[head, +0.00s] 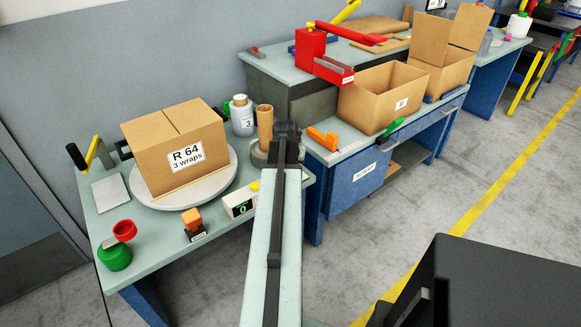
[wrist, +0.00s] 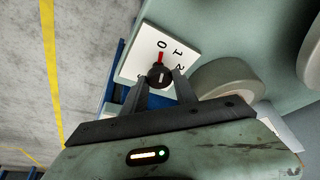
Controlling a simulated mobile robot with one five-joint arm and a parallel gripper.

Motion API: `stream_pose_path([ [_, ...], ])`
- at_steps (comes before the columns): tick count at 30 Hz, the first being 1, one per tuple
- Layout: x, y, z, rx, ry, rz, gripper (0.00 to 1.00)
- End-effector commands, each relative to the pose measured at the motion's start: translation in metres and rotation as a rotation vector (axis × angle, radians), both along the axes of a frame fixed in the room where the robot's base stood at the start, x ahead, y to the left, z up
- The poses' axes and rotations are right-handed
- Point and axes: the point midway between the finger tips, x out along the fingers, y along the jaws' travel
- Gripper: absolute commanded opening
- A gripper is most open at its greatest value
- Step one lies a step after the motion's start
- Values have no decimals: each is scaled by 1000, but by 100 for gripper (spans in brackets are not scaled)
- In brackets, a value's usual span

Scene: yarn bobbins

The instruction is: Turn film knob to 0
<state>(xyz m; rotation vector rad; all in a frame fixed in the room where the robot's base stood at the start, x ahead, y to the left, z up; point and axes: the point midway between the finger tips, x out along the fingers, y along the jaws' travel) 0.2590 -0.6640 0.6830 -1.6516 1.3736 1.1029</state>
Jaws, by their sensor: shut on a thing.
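The film knob (wrist: 158,77) is a small black round knob on a white plate (wrist: 143,45) marked 0, 1 and 2 in the wrist view. A red pointer at the knob points towards the 0. My gripper (wrist: 159,80) is shut on the knob, with one finger on each side of it. In the head view my gripper (head: 286,132) is at the right end of the near bench, and it hides the knob and its plate there.
A box marked R 64 (head: 155,175) stands on a round turntable (head: 185,197). A brown tube (head: 265,126) stands left of my gripper, and a counter (head: 240,206) reads 0. An orange tape dispenser (head: 322,139) lies on the bench to the right.

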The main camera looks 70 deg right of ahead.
Motion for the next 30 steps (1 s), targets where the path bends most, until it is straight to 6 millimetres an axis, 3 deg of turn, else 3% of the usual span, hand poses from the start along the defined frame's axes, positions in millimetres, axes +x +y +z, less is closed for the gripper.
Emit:
stream_pose_path([
  [18, -2, -1, 0, -3, 3, 46, 0],
  [19, -2, -1, 0, -3, 3, 46, 37],
  [21, -2, -1, 0, -2, 2, 45, 55],
  [30, 0, 0, 1, -1, 1, 47, 55],
])
